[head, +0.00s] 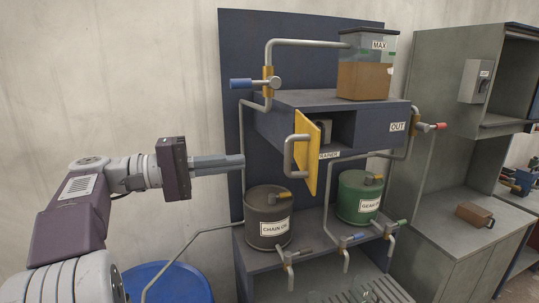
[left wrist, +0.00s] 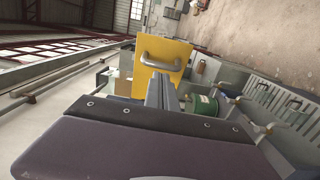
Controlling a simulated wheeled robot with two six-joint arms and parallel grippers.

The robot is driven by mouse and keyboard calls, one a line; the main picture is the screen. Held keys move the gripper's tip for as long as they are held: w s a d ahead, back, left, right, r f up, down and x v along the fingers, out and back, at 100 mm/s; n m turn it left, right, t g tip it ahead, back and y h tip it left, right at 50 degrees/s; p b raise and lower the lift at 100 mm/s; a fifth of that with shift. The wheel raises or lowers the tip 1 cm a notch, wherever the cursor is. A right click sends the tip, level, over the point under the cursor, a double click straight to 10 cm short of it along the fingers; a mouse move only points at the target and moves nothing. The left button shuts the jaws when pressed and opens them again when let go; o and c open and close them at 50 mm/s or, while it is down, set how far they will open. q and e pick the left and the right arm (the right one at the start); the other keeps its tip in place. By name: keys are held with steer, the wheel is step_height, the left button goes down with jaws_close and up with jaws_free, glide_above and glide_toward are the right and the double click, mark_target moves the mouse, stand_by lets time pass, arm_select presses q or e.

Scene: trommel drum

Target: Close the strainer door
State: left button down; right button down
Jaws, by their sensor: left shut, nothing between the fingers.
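The yellow strainer door (head: 308,152) stands open in the head view, swung out from the dark blue strainer box (head: 376,127). Its grey handle (head: 291,153) is on the door's outer face. My left gripper (head: 243,161) is shut and empty, to the left of the door and apart from its handle. In the left wrist view the door (left wrist: 170,53) and its handle (left wrist: 162,64) are beyond the shut fingers of my left gripper (left wrist: 161,80). A small grey object (head: 326,130) shows inside the box opening. My right gripper is not in view.
A clear tank (head: 364,80) with brown liquid stands on the box. Below are a grey CHAIN drum (head: 267,222), a green GEAR drum (head: 358,198) and pipes with coloured valves. A blue barrel (head: 170,284) stands low at left, a grey cabinet (head: 455,150) at right.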

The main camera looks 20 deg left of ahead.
mark_target(285, 157)
arm_select(q)
steer(key=p+x, duration=0.2)
steer(key=x, duration=0.6)
steer(key=shift+w+a, duration=0.1)
steer(key=shift+w, duration=0.15)
steer(key=shift+f, duration=0.1)
steer(key=shift+w+a, duration=0.1)
steer(key=shift+w, duration=0.1)
steer(key=shift+f, duration=0.15)
